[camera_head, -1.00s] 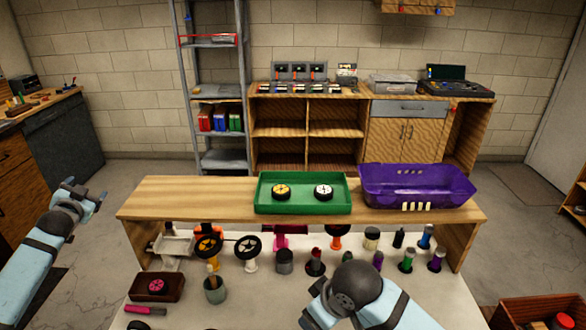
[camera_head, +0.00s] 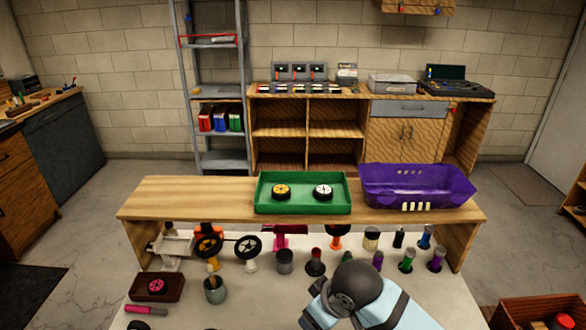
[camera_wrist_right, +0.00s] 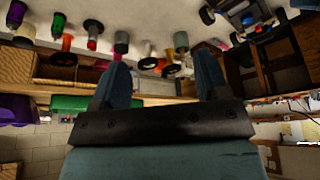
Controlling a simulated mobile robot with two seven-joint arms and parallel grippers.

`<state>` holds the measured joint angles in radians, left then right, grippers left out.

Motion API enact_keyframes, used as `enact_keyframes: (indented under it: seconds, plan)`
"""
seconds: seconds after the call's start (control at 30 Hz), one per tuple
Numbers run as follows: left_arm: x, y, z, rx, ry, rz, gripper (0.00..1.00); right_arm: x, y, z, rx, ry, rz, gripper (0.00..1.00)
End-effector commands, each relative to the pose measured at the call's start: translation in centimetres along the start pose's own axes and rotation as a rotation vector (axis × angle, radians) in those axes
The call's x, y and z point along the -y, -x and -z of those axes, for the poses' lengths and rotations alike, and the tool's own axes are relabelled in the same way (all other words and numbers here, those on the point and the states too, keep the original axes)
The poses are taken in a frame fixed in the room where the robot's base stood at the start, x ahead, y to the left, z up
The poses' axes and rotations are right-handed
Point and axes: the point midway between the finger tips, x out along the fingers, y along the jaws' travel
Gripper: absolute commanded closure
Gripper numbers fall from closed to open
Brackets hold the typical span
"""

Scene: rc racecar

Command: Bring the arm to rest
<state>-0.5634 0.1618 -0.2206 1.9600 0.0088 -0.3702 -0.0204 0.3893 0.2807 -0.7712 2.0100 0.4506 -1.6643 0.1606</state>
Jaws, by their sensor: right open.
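My right arm (camera_head: 385,305) reaches in over the front of the white table in the head view, its rounded dark joint facing up. Its fingertips are hidden there. In the right wrist view my right gripper (camera_wrist_right: 161,78) has its two blue fingers spread apart with nothing between them. That view looks upside down, with the table and its parts at the top. My left arm and gripper are out of the head view.
A dark red box (camera_head: 157,287) and a grey cup (camera_head: 215,291) are at the left.

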Motion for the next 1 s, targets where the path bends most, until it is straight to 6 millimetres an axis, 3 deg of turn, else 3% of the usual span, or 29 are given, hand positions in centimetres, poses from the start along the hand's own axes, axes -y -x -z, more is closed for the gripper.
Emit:
enact_keyframes:
  seconds: [0.1, 0.47, 0.57, 0.73, 0.9, 1.0]
  plan:
    - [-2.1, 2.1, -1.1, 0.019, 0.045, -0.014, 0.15, 0.2, -0.5, -0.3, -0.011, -0.011, 0.009, 0.31]
    - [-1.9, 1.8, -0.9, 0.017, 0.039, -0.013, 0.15, 0.9, -5.6, -4.2, -0.252, -0.19, 0.048, 0.31]
    - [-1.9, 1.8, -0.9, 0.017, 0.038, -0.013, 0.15, 0.8, -7.3, -6.8, -0.33, -0.257, 0.028, 0.31]
    - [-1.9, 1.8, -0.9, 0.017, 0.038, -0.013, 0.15, 0.4, -9.6, -13.3, -0.457, -0.362, -0.066, 0.31]
    - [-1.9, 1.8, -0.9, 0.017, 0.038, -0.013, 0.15, 0.4, -10.3, -20.7, -0.535, -0.409, -0.192, 0.31]
    - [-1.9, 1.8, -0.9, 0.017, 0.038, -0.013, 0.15, 0.6, -10.1, -23.9, -0.561, -0.412, -0.25, 0.31]
